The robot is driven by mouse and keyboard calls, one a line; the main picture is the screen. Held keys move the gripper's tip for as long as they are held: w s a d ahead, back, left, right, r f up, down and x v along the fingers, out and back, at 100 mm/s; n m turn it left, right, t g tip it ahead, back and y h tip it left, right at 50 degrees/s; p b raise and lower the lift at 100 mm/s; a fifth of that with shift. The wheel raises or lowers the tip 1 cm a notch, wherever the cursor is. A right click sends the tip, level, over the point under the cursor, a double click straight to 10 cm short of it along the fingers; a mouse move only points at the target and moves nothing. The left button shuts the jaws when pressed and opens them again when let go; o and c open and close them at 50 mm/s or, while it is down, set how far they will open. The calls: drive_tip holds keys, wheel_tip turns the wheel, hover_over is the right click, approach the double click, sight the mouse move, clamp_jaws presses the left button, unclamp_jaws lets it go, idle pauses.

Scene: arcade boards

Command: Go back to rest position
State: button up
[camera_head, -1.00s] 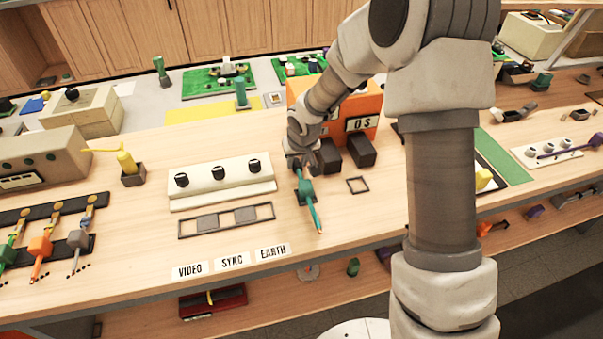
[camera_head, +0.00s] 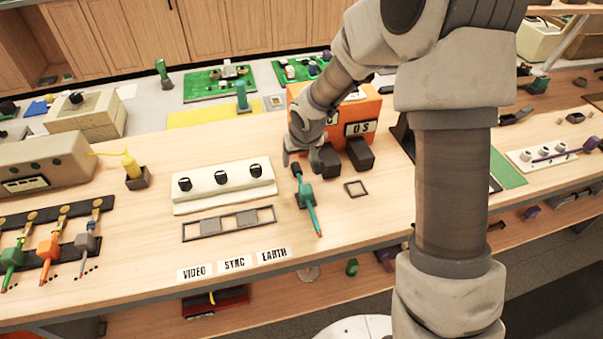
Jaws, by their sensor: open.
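My gripper (camera_head: 303,160) hangs over the wooden workbench (camera_head: 352,220), in front of an orange box (camera_head: 376,110) marked "0 S". It is open and holds nothing that I can see. A teal tool with a dark end (camera_head: 307,200) lies on the bench just below and in front of the gripper, apart from it as far as I can tell. My arm bends down from the top right, and its upper links hide part of the bench's right side.
A cream panel with three black knobs (camera_head: 222,186) and a grey slotted frame (camera_head: 229,223) lie left of the tool. Two dark blocks (camera_head: 360,154) sit by the orange box. A small square frame (camera_head: 356,189) lies right.

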drive_tip(key=shift+p+v, duration=0.35)
drive_tip(key=shift+v, duration=0.65)
drive_tip(key=shift+r, duration=0.1)
drive_tip(key=s+d+r+m+h, duration=0.1)
drive_tip(key=s+d+r, duration=0.35)
drive_tip(key=r, duration=0.35)
drive_tip(key=s+d+r+h, duration=0.1)
drive_tip(key=s+d+r, duration=0.3)
drive_tip(key=s+r, duration=0.3)
drive_tip(key=s+d+r, duration=0.1)
drive_tip(key=s+r, duration=0.2)
drive_tip(key=s, duration=0.5)
drive_tip(key=s+d+r+m+t+y, duration=0.1)
drive_tip(key=s+r, duration=0.3)
drive_tip(key=s, duration=0.4)
